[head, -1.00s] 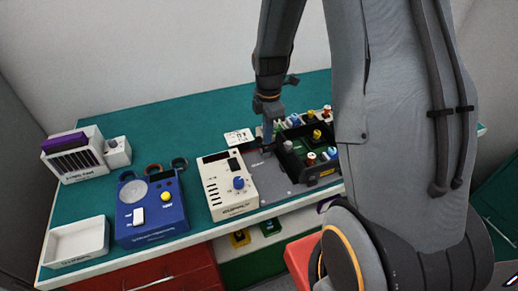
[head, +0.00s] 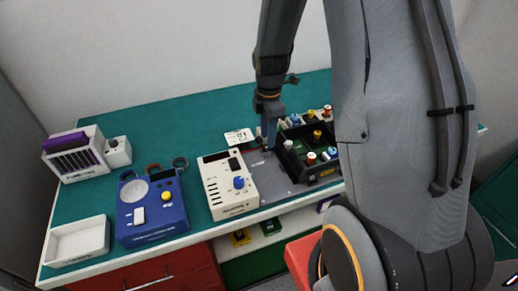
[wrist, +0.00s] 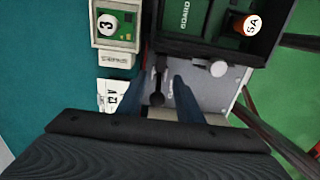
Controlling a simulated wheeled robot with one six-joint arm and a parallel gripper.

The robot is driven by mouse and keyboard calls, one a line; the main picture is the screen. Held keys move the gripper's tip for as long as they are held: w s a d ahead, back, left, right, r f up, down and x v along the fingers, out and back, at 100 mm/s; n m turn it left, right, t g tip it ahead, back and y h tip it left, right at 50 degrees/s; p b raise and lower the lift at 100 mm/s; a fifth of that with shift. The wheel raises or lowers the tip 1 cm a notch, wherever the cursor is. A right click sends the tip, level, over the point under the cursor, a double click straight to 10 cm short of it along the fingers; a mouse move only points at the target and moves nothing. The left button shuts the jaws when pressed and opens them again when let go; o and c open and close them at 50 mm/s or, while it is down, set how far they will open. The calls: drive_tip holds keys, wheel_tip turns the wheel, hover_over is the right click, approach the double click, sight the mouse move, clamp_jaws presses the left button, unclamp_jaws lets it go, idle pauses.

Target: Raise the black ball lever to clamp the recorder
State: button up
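My gripper (head: 267,146) points down over the grey plate (head: 282,178), just left of the black tray. In the wrist view, the two fingers of my gripper (wrist: 157,97) stand apart, one on each side of the black ball lever (wrist: 157,98). The lever has a dark stem and a round black end; I cannot tell whether a finger touches it. A white knob (wrist: 218,68) sits on the plate to its right. Which part is the recorder I cannot tell. In the head view the lever is not clear behind my gripper.
The black tray (head: 293,171) with several coloured-topped pieces stands close at right. A cream device (head: 219,191) with a blue knob is at left, and a blue device (head: 152,224) beyond it. A white card (head: 238,136) lies behind.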

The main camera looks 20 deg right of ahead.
drive_tip(key=shift+r+p, duration=1.6)
drive_tip(key=shift+r, duration=0.7)
wheel_tip(320, 180, up, 4)
hover_over(267, 150)
drive_tip(key=shift+r, duration=0.15)
drive_tip(key=shift+s, duration=0.1)
drive_tip(key=s+a+f+m+b, duration=0.3)
drive_tip(key=s+m+b, duration=0.2)
drive_tip(key=m, duration=0.4)
drive_tip(key=s+a+f+m+t+b, duration=0.1)
drive_tip(key=s+a+f+m+b, duration=0.2)
drive_tip(key=s+m+b, duration=0.3)
drive_tip(key=s+a+m, duration=0.1)
drive_tip(key=s+m, duration=0.1)
drive_tip(key=m, duration=0.1)
drive_tip(key=shift+c, duration=0.2)
